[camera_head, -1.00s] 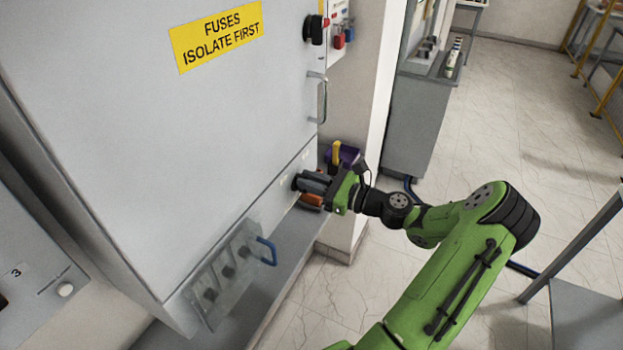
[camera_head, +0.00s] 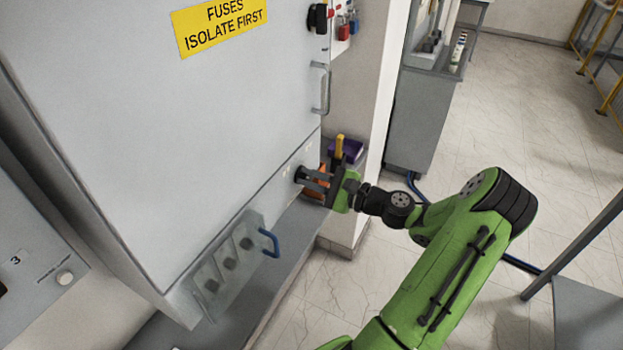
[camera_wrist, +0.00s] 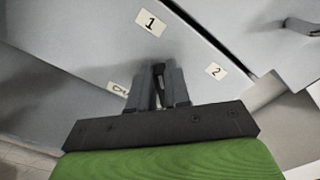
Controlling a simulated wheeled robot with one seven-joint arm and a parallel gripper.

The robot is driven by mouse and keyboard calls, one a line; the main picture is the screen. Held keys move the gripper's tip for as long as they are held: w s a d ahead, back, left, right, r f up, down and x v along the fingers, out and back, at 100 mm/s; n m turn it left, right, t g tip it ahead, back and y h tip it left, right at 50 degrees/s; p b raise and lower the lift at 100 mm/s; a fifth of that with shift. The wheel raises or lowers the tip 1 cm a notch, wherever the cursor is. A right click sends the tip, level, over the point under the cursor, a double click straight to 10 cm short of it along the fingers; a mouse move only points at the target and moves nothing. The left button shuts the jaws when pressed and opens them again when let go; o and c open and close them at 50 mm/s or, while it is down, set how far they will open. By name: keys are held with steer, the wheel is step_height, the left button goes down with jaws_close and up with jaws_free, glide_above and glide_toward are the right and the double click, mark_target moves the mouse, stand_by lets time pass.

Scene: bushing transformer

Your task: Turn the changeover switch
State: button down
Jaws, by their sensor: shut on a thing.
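The changeover switch is a small black knob (camera_head: 299,174) on the lower front strip of the grey cabinet, near its right edge. In the wrist view, its dark handle (camera_wrist: 158,70) shows between my two fingers, with plates marked 1 and 2 on the panel around it. My gripper (camera_head: 307,179) reaches the knob from the right and is shut on the handle. The fingers hide much of the knob, so its exact pointing direction is hard to read.
A clear cover with a blue handle (camera_head: 270,243) sticks out at the cabinet's lower left. A door handle (camera_head: 321,88) stands above my gripper. A purple box (camera_head: 353,150) and an orange item (camera_head: 318,184) lie behind it.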

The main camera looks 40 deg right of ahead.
stand_by(0.4)
steer(key=c, duration=1.1)
jaws_free()
steer(key=v, duration=1.5)
steer(key=shift+s+d, duration=0.1)
steer(key=shift+s, duration=0.3)
